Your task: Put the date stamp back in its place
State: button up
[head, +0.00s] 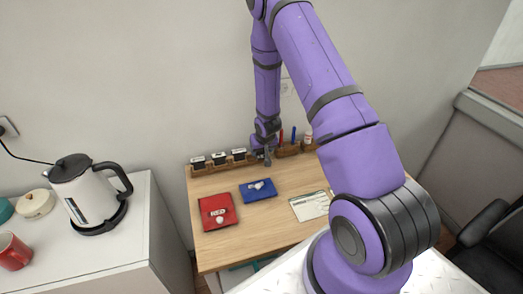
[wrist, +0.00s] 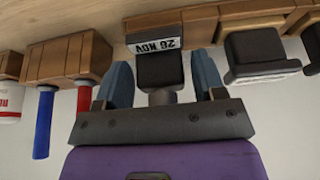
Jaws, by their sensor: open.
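My gripper (wrist: 161,64) is open, with a finger on either side of the stamp and visible gaps. The stamp is at the wooden rack (wrist: 70,57); whether it is fully seated in a slot I cannot tell. In the head view my gripper (head: 266,156) is at the rack along the back of the desk, right of the other stamps, and mostly hides the date stamp.
Several black stamps (head: 219,158) stand in the rack to the left. Red and blue pens (head: 293,136) stand to the right. A red pad (head: 215,207), a blue pad (head: 257,192) and a paper (head: 311,206) lie on the desk (head: 267,232). A kettle (head: 88,190) stands on the left cabinet.

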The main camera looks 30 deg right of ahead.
jog(key=shift+v, duration=2.35)
jog(key=shift+o, duration=0.5)
jog(key=o, duration=0.5)
jog(key=shift+c, duration=0.2)
jog(key=v, duration=1)
jog(key=shift+s+r, duration=0.2)
jog(key=shift+r, duration=0.15)
jog(key=shift+a, duration=0.1)
